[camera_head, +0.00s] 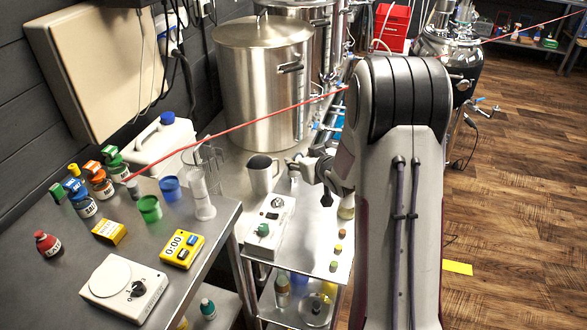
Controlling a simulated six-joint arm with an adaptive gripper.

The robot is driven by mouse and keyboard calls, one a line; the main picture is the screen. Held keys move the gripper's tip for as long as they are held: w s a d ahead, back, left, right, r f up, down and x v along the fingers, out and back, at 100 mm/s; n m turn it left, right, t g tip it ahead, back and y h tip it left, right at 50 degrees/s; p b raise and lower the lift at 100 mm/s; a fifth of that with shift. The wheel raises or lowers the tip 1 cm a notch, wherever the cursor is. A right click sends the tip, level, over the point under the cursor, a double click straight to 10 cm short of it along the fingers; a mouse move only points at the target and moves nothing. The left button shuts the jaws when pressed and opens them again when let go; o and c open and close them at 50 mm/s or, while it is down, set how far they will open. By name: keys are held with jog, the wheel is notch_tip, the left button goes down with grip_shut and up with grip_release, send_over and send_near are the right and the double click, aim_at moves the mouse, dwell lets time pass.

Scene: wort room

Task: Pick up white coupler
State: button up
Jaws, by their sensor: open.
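My gripper (297,165) is small in view, left of my large arm link, above the metal table beside the steel jug (262,176). Its jaws are open, and I see nothing held in them. I cannot make out the white coupler for sure. A small pale shape shows just under the gripper, too small to name. My arm link hides much of the table to the right of the gripper.
A grey box with a green knob (266,229) stands in front of the jug. Several small stoppers (338,249) line the table's right side. A big steel pot (263,85) stands behind. Bottles, cups and a yellow timer (183,249) crowd the left table.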

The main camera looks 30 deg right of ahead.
jog(key=t+y, duration=0.1)
send_near(296, 172)
jog(key=w, duration=0.4)
jog(key=shift+d+f, duration=0.4)
jog(key=shift+w, duration=0.15)
jog(key=shift+x, duration=1.15)
jog(key=shift+w, duration=0.15)
jog(key=shift+w+a+f, duration=0.15)
jog(key=shift+w+f, duration=0.3)
jog(key=shift+w, duration=0.2)
jog(key=shift+w+a+f, duration=0.2)
jog(key=shift+w+f, duration=0.2)
jog(key=shift+w, duration=0.2)
jog(key=shift+x, duration=1)
jog(key=shift+r, duration=0.1)
jog(key=c, duration=1.2)
